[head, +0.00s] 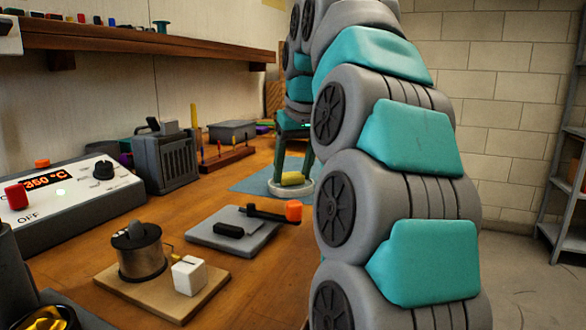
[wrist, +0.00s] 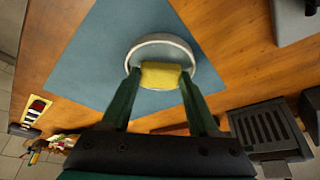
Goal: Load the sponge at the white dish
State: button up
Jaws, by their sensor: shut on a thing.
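The yellow sponge (wrist: 161,75) is between the fingertips of my gripper (wrist: 160,82), which is shut on it. In the wrist view the sponge overlaps the near part of the round white dish (wrist: 160,39). The dish stands on a blue mat (wrist: 100,60). In the head view my gripper (head: 292,178) points down at the dish (head: 291,194), with the sponge (head: 292,178) at its fingertips low over or in the dish. I cannot tell whether the sponge touches the dish.
A grey vented box (head: 165,158) and a rack with coloured pegs (head: 222,158) stand behind. A grey plate with an orange-ended lever (head: 235,232) and a wooden board with a metal pot (head: 165,275) are nearer. A control box (head: 70,210) stands left.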

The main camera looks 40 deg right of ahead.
jog(key=shift+f, duration=0.45)
dwell(1.0)
